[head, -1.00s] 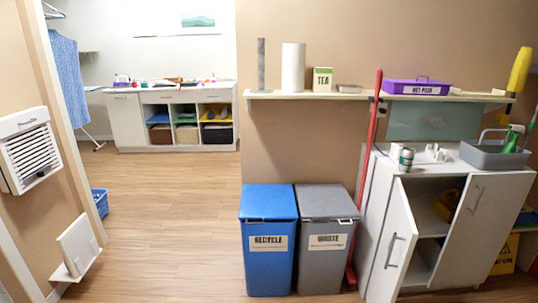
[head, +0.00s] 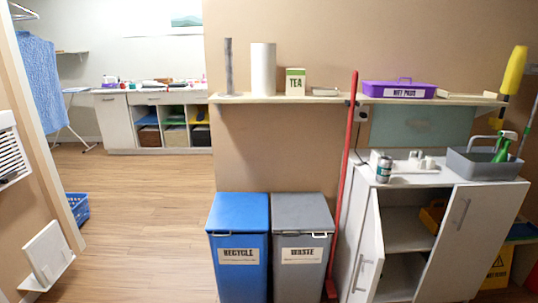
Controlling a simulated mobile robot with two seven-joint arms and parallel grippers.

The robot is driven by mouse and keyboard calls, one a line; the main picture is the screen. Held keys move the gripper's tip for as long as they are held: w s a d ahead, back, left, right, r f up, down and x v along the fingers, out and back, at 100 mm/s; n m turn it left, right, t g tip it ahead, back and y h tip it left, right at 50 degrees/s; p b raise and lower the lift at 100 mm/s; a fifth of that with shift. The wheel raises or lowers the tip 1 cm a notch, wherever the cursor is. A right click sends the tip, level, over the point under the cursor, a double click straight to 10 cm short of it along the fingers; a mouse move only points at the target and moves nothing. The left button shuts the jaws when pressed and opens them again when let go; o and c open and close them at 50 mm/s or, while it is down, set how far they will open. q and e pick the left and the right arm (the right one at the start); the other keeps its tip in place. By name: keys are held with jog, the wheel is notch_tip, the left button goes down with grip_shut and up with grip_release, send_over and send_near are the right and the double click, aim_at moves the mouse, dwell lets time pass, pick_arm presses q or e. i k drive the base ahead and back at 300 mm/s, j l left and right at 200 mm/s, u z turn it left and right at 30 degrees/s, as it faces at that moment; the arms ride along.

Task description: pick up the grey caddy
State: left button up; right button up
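The grey caddy (head: 480,169) stands on top of the white cabinet (head: 446,238), near its right end. It is an open grey tub with a raised handle. A green spray bottle (head: 502,149) with a pale head stands in it, partly hidden by the caddy wall. Neither of my grippers shows in the head view, so I cannot see their state.
The cabinet's left door (head: 369,255) stands open toward me. A can (head: 384,169) and a white tray of small items share its top. A blue recycle bin (head: 238,240), grey waste bin (head: 300,244) and red-handled pole (head: 342,190) stand left. Wooden floor (head: 140,220) is open further left.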

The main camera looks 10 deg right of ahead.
aim_at(472, 163)
jog(key=i+l, duration=0.1)
jog(key=l, duration=0.4)
jog(key=i+l, duration=0.1)
jog(key=l, duration=0.4)
jog(key=i+l, duration=0.1)
jog(key=l, duration=0.9)
jog(key=i+l, duration=0.15)
jog(key=l, duration=0.35)
jog(key=i+l, duration=0.1)
jog(key=l, duration=0.4)
jog(key=i+l, duration=0.1)
jog(key=l, duration=0.4)
